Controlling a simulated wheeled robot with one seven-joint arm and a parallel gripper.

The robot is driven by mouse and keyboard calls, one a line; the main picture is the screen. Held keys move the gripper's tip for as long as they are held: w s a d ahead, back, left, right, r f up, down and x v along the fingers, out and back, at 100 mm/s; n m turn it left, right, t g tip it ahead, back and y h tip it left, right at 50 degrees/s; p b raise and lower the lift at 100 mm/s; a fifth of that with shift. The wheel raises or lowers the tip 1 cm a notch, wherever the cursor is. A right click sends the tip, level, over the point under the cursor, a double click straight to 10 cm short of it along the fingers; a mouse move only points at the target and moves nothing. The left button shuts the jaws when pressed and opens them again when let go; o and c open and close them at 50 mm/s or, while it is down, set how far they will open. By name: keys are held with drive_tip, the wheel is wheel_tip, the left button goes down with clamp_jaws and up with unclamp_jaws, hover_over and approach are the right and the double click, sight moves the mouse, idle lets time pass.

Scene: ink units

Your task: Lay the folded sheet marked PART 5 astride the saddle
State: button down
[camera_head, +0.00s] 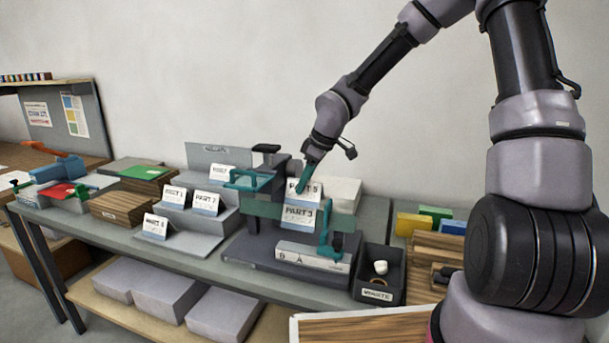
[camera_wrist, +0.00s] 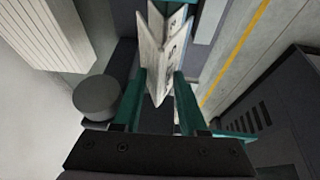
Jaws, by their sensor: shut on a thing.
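The folded sheet marked PART 5 (camera_head: 309,189) hangs in my gripper (camera_head: 302,182) above the machine in the middle of the bench. In the wrist view the folded sheet (camera_wrist: 153,55) lies between the two teal fingers of my gripper (camera_wrist: 162,76), which are shut on it. The saddle, a green bar (camera_head: 342,227), runs across the machine. A folded sheet that looks marked PART 3 (camera_head: 299,214) sits astride it, just below the held sheet. In the head view I cannot tell whether the two sheets touch.
A teal clamp-like head (camera_head: 247,180) stands left of the held sheet, and a teal upright (camera_head: 325,242) at its lower right. Several folded sheets, including PART 1 (camera_head: 173,195), stand on a grey stepped rack (camera_head: 190,243). A dark WASTE bin (camera_head: 368,292) is at the right.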

sight(305, 202)
drive_tip(key=shift+f, duration=3.2)
drive_tip(key=shift+s+f, duration=0.1)
drive_tip(key=shift+f, duration=0.05)
drive_tip(key=shift+c, duration=1.9)
unclamp_jaws()
drive_tip(key=shift+r, duration=4)
